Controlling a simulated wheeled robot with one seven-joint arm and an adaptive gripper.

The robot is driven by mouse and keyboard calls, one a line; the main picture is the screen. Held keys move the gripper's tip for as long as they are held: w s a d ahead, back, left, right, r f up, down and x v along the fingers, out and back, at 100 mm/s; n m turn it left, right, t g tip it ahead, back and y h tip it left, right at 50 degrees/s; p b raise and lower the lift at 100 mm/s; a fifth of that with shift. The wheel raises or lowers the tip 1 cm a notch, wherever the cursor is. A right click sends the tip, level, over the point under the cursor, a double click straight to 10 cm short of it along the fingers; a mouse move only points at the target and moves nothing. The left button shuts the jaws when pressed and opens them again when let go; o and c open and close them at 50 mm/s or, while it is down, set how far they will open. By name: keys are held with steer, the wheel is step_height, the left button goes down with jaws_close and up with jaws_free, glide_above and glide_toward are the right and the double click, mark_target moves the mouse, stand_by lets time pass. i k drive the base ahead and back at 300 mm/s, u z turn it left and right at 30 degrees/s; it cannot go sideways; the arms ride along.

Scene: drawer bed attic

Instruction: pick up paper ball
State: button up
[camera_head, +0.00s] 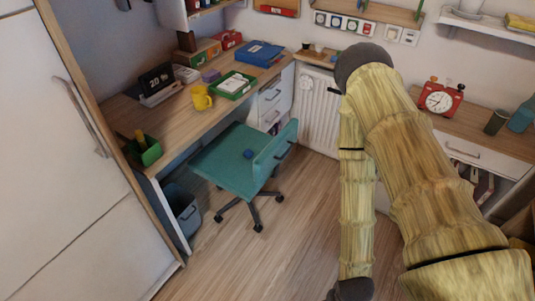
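A small dark blue, rounded thing (248,153) lies on the seat of the teal office chair (225,160). It may be the paper ball, but it is too small to tell. No other thing that looks like a paper ball shows. My arm, with a bamboo-like surface, fills the right of the view and bends down to the bottom edge. Only a dark part at its lower end shows there. My gripper is out of the picture.
A wooden desk (130,115) holds a yellow mug (201,98), a green tray (232,85) and a green pen box (145,151). A grey-blue bin (183,210) stands beneath it. A red clock (440,99) stands on the right-hand cabinet. The floor in front of the chair is clear.

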mark_target(249, 153)
steer(key=z, duration=1.95)
steer(key=i, duration=1.35)
steer(key=u, duration=3.3)
